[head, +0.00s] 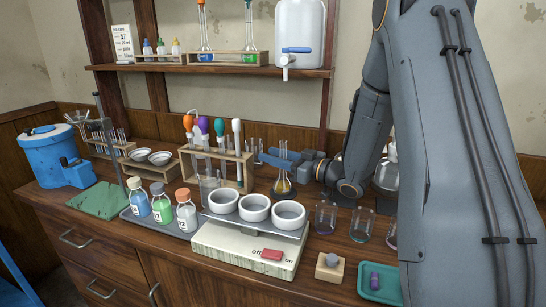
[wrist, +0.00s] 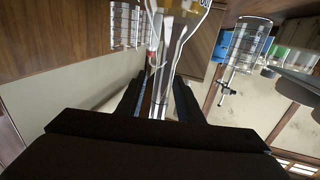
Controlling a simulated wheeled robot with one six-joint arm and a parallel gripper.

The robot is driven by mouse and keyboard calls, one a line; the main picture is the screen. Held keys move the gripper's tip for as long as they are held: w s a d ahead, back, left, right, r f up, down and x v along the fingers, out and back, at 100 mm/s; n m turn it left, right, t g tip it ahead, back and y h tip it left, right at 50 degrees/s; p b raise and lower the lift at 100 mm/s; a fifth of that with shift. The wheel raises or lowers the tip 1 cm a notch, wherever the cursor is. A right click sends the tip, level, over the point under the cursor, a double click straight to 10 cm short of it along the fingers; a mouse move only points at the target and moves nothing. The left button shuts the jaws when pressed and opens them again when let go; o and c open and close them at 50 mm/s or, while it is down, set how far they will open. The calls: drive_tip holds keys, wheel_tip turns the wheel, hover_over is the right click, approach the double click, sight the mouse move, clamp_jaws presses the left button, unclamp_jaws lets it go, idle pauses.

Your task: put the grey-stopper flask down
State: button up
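The flask (head: 283,187) is a small glass one with amber liquid in its bulb. It is upright behind the white cups in the head view; I cannot tell whether its base touches the bench. My gripper (head: 282,160) reaches in from the right and its fingers are closed around the flask's neck. In the wrist view the picture is upside down: the neck (wrist: 168,80) runs between the two fingers of my gripper (wrist: 160,100), with the amber bulb (wrist: 187,5) at the top edge. The stopper's colour is not clear; my fingers partly hide that end.
A scale (head: 243,249) with white cups (head: 255,208) stands in front of the flask. A wooden rack (head: 217,168) with droppers is to its left. Glass beakers (head: 326,217) stand to the right. Another round flask (head: 386,175) is partly hidden by my arm.

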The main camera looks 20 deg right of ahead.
drive_tip(key=b+v, duration=0.1)
drive_tip(key=v, duration=1.1)
drive_tip(key=shift+b, duration=0.4)
drive_tip(key=shift+r, duration=0.15)
